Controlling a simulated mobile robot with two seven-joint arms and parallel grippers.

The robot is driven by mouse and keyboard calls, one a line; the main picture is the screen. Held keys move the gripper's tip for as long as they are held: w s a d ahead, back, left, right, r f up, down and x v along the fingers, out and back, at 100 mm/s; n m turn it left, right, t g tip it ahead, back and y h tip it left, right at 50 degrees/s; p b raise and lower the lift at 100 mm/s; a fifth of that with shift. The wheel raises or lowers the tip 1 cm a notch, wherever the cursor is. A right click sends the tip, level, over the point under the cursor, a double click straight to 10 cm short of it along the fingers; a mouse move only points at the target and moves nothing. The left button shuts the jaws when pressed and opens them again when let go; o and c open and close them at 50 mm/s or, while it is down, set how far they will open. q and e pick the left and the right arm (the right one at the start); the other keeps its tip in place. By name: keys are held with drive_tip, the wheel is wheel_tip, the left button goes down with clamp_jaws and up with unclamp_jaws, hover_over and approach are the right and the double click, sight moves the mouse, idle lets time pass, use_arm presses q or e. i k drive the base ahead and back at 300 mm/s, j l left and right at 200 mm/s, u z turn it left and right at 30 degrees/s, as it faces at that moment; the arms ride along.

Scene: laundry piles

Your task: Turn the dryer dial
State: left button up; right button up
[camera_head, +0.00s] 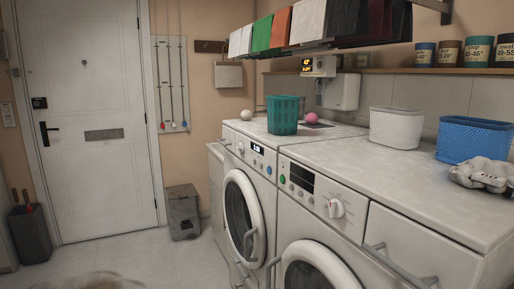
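Two white front-loading machines stand side by side along the right wall; which one is the dryer I cannot tell. The nearer machine (350,185) has a large white dial (335,208) on its front panel, with a dark display (302,178) and small buttons to its left. A red mark shows on or beside the dial. The farther machine (237,164) has a lit display (257,149) and small round controls. Both round doors look shut, and the nearer one is cut off by the bottom edge. Neither of my grippers is in view.
A green basket (282,116), white basket (396,128), blue basket (472,139) and crumpled grey cloth (482,174) sit on the machine tops. Grey handles (400,268) stick out at the lower right. Floor (160,262) is clear before the white door (88,110).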

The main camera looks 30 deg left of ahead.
sight(240, 146)
drive_tip(key=i+j+z, duration=0.15)
drive_tip(key=j, duration=0.2)
drive_tip(key=i+j+z, duration=0.15)
drive_tip(key=j, duration=0.25)
drive_tip(key=i+j, duration=0.15)
drive_tip(key=j, duration=0.25)
drive_tip(key=i+j+z, duration=0.1)
drive_tip(key=j, duration=0.3)
